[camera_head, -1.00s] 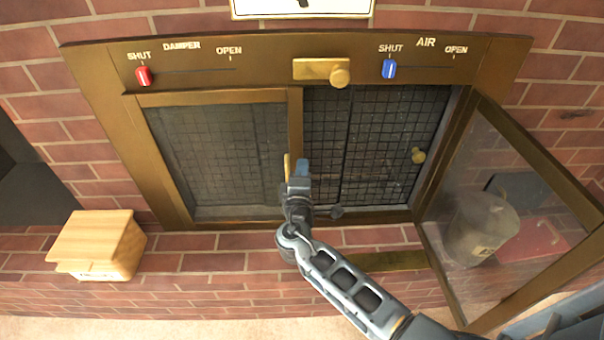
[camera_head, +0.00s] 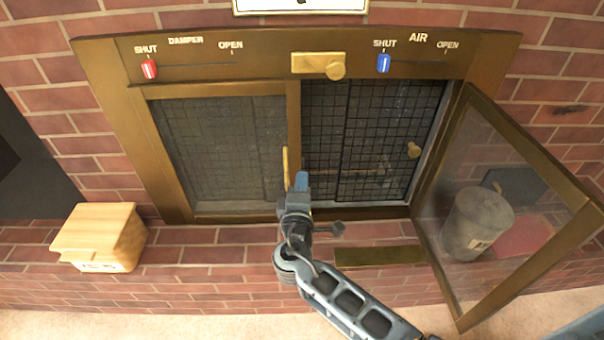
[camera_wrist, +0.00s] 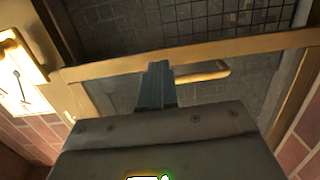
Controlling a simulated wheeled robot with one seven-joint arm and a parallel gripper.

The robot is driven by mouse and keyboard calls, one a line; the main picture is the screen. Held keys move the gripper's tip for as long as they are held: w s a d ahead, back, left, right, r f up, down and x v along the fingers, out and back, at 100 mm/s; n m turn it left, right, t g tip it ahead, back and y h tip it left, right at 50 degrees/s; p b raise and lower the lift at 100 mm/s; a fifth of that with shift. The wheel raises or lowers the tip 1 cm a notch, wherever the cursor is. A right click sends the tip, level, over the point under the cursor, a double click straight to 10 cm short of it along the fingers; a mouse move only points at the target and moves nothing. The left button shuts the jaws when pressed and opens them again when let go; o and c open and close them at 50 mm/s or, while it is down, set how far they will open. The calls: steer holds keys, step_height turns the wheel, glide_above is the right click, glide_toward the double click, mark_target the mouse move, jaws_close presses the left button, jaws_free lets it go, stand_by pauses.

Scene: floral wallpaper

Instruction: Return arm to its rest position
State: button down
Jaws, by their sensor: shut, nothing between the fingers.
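My gripper (camera_head: 301,181) is shut and empty, in front of the brass-framed fireplace, near the lower end of the middle upright. A thin brass handle (camera_head: 286,168) on the left door is just left of my fingertips; I cannot tell whether they touch. In the wrist view my shut fingers (camera_wrist: 156,85) point at the frame, and the handle (camera_wrist: 205,75) lies beside them. My arm reaches in from the lower right and is still extended toward the fireplace.
The right glass door (camera_head: 510,190) stands swung open beside my arm, with a grey canister (camera_head: 477,224) seen through it. A wooden box (camera_head: 99,237) sits at the lower left. The red damper knob (camera_head: 149,69) and blue air knob (camera_head: 383,63) are both at SHUT.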

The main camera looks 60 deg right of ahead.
steer(key=v, duration=0.6)
steer(key=shift+s, duration=0.4)
steer(key=s+a+f+t+y+p, duration=0.1)
steer(key=s+a+y+p, duration=0.1)
steer(key=s+a+y, duration=0.5)
steer(key=s+a+f+t+y+p, duration=0.15)
steer(key=s+a+y, duration=0.3)
steer(key=s, duration=0.55)
steer(key=s+a+r+m+t+y+p, duration=0.1)
steer(key=s+r+m, duration=0.1)
steer(key=r, duration=0.5)
steer(key=s+a+r+m+t+y+p, duration=0.1)
steer(key=s+a+r+m, duration=0.1)
steer(key=s+r, duration=0.3)
steer(key=s+a+r+m+t+y+p, duration=0.1)
steer(key=s+a+r+m+y, duration=0.1)
steer(key=r, duration=0.8)
steer(key=shift+s+a+p, duration=0.25)
steer(key=shift+s+p, duration=0.15)
steer(key=shift+s, duration=0.3)
steer(key=shift+r, duration=0.1)
